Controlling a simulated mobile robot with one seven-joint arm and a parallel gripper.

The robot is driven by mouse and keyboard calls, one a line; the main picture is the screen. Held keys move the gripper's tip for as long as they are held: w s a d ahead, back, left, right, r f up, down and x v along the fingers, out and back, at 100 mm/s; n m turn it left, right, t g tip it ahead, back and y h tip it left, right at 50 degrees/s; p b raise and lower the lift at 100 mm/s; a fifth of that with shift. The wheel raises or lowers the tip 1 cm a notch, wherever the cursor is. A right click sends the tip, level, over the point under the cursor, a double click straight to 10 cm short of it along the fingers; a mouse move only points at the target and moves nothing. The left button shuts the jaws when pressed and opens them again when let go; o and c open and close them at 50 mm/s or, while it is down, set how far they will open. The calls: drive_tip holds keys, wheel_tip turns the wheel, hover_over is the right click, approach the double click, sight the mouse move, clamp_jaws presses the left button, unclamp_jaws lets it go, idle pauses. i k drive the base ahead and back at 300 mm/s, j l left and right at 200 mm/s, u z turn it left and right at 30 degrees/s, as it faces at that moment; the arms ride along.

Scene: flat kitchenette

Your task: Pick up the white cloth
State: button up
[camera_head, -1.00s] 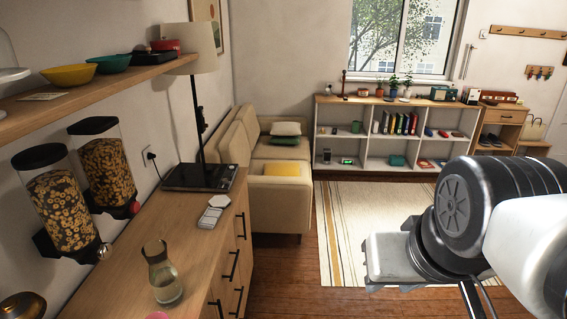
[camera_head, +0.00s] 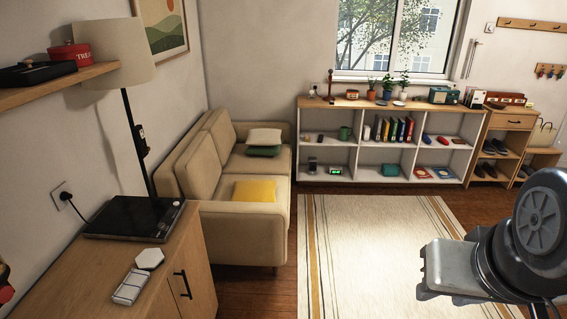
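I cannot make out a white cloth for certain in this view. A flat white hexagonal piece (camera_head: 150,259) lies on the wooden cabinet at the lower left, but it looks stiff rather than like cloth. The grey block at the end of my arm (camera_head: 452,268) shows at the lower right, above the striped rug. Its fingers cannot be made out, so I cannot see whether my gripper is open or shut. Nothing held can be seen.
The wooden cabinet (camera_head: 85,275) bears a record player (camera_head: 135,217), a lamp and a white tray (camera_head: 133,287). A beige sofa (camera_head: 245,222) with cushions stands beyond it. A low shelf unit (camera_head: 300,160) lines the back wall. The striped rug (camera_head: 370,240) is clear.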

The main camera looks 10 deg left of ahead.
sight(129, 289)
drive_tip(key=i+j+u, duration=0.1)
drive_tip(key=i+u, duration=0.2)
drive_tip(key=u, duration=0.2)
drive_tip(key=i+u, duration=0.3)
drive_tip(key=u, duration=0.15)
drive_tip(key=i+l+u, duration=0.2)
drive_tip(key=u, duration=0.3)
drive_tip(key=i+j+u, duration=0.1)
drive_tip(key=u, duration=0.35)
drive_tip(key=i+u, duration=0.45)
drive_tip(key=i+l+u, duration=0.1)
drive_tip(key=u, duration=0.3)
